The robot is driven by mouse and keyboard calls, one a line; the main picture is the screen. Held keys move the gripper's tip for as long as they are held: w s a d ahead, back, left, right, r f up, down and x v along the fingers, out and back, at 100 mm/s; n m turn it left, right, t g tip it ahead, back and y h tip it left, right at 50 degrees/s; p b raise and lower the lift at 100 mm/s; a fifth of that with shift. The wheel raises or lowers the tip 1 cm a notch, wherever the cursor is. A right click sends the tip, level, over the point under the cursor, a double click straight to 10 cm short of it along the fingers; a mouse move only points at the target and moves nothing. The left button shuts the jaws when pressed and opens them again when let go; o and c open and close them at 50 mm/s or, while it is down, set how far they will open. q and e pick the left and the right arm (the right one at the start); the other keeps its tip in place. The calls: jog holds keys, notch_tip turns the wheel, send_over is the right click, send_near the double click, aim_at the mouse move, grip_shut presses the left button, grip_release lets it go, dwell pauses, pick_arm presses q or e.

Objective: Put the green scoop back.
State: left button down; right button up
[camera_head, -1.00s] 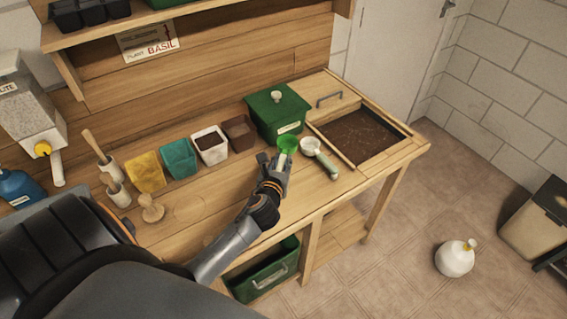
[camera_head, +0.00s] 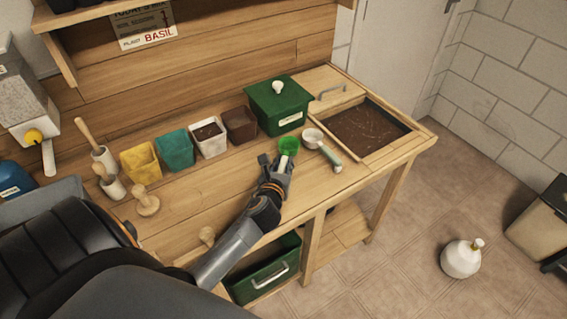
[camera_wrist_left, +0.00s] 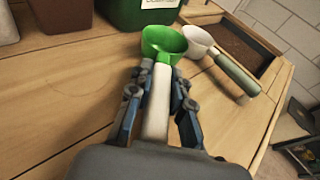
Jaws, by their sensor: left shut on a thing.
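The green scoop (camera_head: 289,146) has a bright green cup and a pale handle. My left gripper (camera_head: 277,163) is shut on its handle, low over the bench top, with the cup pointing toward the back. In the left wrist view the green scoop (camera_wrist_left: 163,45) lies between the fingers of my left gripper (camera_wrist_left: 158,90), cup ahead of the fingertips. I cannot tell whether the scoop touches the wood. A white scoop (camera_head: 313,137) with a grey-green handle lies just right of it; it also shows in the left wrist view (camera_wrist_left: 222,60). My right gripper is not in view.
A green lidded box (camera_head: 277,107) stands behind the scoops. A soil bin (camera_head: 366,128) is set in the bench at the right. Brown (camera_head: 239,124), white (camera_head: 209,142), teal (camera_head: 176,152) and yellow (camera_head: 140,162) pots line up left. The bench front (camera_head: 320,183) is clear.

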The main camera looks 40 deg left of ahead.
pick_arm(q)
jog(key=shift+f+b, duration=0.35)
jog(key=shift+f, duration=0.2)
jog(key=c, duration=1.1)
grip_release()
jog(key=shift+c, duration=0.2)
jog(key=shift+s, duration=0.1)
jog(key=v, duration=1.2)
jog(key=shift+r, duration=0.1)
